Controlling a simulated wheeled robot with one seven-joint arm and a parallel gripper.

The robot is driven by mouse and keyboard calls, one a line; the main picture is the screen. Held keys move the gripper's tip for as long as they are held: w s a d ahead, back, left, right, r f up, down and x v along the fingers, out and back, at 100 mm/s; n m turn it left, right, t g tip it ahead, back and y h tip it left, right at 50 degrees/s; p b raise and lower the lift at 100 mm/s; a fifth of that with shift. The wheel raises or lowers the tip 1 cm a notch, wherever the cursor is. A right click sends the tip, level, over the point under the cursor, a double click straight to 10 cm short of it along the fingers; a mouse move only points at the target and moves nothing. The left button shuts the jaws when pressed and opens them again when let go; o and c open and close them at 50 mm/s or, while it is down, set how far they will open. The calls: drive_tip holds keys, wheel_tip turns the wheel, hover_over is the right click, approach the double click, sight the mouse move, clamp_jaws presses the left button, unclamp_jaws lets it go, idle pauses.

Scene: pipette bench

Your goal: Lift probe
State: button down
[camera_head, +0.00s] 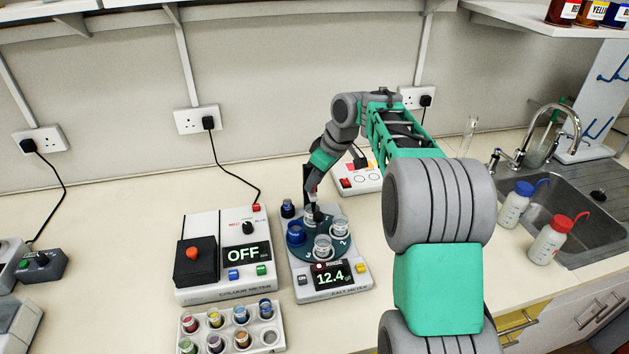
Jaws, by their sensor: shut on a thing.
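The salt meter (347,287) stands on the bench and its display reads 12.4. A dark blue-green round plate on it carries clear cups, one (323,246) at the front, one (340,224) at the right and one at the back under my gripper. A blue cup (295,233) sits at its left. My gripper (313,207) points down at the back cup and is shut on a small dark thing, which seems to be the probe. The jaws hide most of it. I cannot tell whether its tip is inside the cup.
The colour meter (216,278), reading OFF, stands left of the salt meter. A white rack (262,340) of coloured cups is in front. A white device (367,181) with a red switch stands behind. Two wash bottles and a sink are right. Bare bench lies behind the meters.

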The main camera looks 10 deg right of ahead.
wheel_tip(320, 180, up, 5)
drive_tip(key=p, duration=0.3)
drive_tip(key=shift+w+f, duration=0.1)
drive_tip(key=shift+f, duration=0.05)
drive_tip(key=c, duration=1.6)
unclamp_jaws()
drive_tip(key=shift+o, duration=0.6)
drive_tip(key=v, duration=0.8)
